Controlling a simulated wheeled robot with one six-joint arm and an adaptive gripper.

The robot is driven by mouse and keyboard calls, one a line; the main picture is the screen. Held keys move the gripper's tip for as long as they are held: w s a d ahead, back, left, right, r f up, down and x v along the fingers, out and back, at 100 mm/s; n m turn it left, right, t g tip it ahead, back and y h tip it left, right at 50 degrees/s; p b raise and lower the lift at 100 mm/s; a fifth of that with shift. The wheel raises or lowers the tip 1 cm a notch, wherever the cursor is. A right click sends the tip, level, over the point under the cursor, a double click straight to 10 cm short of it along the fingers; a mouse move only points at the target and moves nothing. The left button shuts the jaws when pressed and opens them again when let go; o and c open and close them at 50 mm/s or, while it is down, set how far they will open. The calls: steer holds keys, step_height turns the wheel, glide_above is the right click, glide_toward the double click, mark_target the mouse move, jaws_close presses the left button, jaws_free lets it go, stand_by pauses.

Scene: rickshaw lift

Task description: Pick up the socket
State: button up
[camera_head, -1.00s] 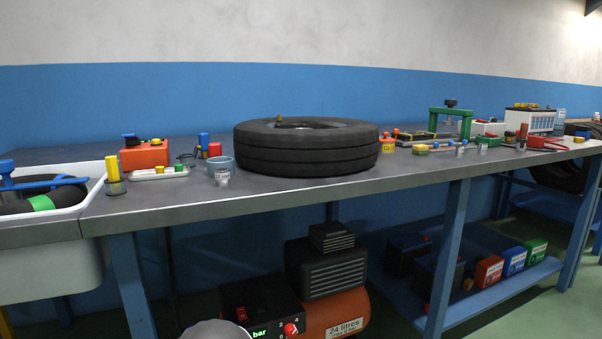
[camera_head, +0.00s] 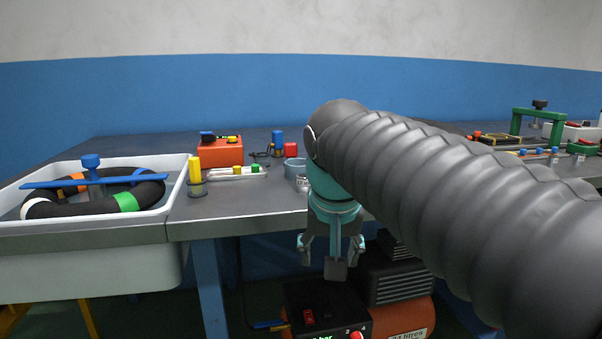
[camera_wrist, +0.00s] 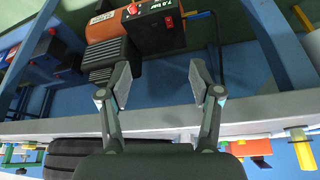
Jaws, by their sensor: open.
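A small silver labelled cylinder that looks like a socket (camera_head: 302,183) stands near the front edge of the bench, beside a light blue cup (camera_head: 295,168). My arm hides part of it. My gripper (camera_head: 332,250) hangs in front of the bench edge, lower than the bench top and apart from the cylinder. In the wrist view, my gripper (camera_wrist: 162,84) is open and empty. I cannot make out the socket there.
A white basin (camera_head: 110,230) holds a black tube at the left. An orange box (camera_head: 220,151), a white tray (camera_head: 237,173) and a yellow cylinder (camera_head: 195,172) stand on the bench (camera_head: 240,205). My arm covers most of the tyre. A compressor (camera_head: 400,285) sits underneath.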

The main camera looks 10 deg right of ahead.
mark_target(303, 175)
steer(key=w+a+r+m+g+h+p, duration=0.1)
steer(key=w+a+r+m+p, duration=0.15)
steer(key=w+r, duration=0.6)
steer(key=w+a+r+m+g+h+p, duration=0.1)
steer(key=w+r+m+p, duration=0.25)
steer(key=w+r, duration=0.5)
steer(key=shift+m+t, duration=0.3)
steer(key=shift+m, duration=0.1)
steer(key=x, duration=0.4)
steer(key=b+x, duration=0.1)
steer(key=x, duration=0.2)
steer(key=s+b+x, duration=0.1)
steer(key=x, duration=0.3)
steer(key=shift+d+f, duration=0.35)
jaws_close()
